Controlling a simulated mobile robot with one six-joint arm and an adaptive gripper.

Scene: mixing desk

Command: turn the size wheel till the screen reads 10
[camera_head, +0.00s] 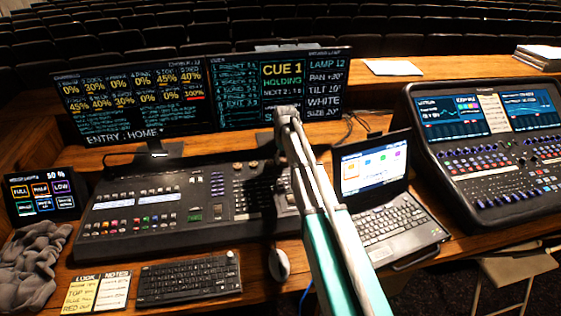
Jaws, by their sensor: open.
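The right-hand monitor (276,88) stands at the back of the desk. It shows CUE 1 HOLDING and a column with LAMP, PAN, TILT, WHITE and SIZE; the number after SIZE is too small to read surely. The long lighting console (150,215) lies in front of it, with keys, faders and small controls. I cannot pick out the size wheel; my arm and its shadow cover the console's right part. My arm reaches over the console's right end. My gripper (266,200) is a dark shape low over the controls there, open, its fingertips hard to make out.
A laptop (385,200) stands right of my arm, and a mixing desk (490,150) further right. A keyboard (190,279), a mouse (279,264), notes (98,290) and a grey cloth (32,265) lie in front. A small touch panel (42,195) stands at left.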

